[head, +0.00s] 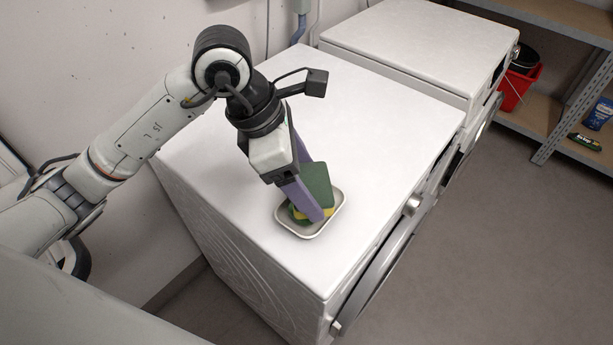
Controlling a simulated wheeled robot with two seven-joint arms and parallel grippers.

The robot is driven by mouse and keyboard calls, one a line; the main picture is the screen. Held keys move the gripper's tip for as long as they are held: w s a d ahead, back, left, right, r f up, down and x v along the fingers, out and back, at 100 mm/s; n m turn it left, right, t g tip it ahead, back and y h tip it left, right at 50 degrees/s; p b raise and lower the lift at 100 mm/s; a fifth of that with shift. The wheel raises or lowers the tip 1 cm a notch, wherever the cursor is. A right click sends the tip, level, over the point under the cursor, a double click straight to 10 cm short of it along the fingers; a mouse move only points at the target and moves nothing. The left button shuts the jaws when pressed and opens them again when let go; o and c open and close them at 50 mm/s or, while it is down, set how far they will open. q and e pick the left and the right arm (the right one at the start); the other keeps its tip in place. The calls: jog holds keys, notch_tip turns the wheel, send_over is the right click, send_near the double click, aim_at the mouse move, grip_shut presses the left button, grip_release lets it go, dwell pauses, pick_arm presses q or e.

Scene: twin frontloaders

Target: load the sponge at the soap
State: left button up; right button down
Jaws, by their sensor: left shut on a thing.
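My left gripper (312,208) points down over the near washing machine, its purple fingers shut on a green and yellow sponge (318,182). The sponge is tilted, with its green face toward the camera and yellow showing low down. It is in or just over a small white dish (284,222); I cannot tell whether it touches the dish floor. The near finger covers part of the sponge. I cannot make out any soap in this view. My right gripper is not in view.
The near washing machine top (390,125) is otherwise clear. A second white machine (425,40) stands behind it. A wall is at left.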

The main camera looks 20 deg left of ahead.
aim_at(306, 184)
pick_arm(q)
jog(key=shift+s+f+b, duration=0.1)
jog(key=shift+f+b, duration=0.55)
jog(key=shift+b, duration=0.1)
dwell(2.2)
jog(key=shift+r+p, duration=2.25)
jog(key=shift+r, duration=1.4)
jog(key=shift+f, duration=0.1)
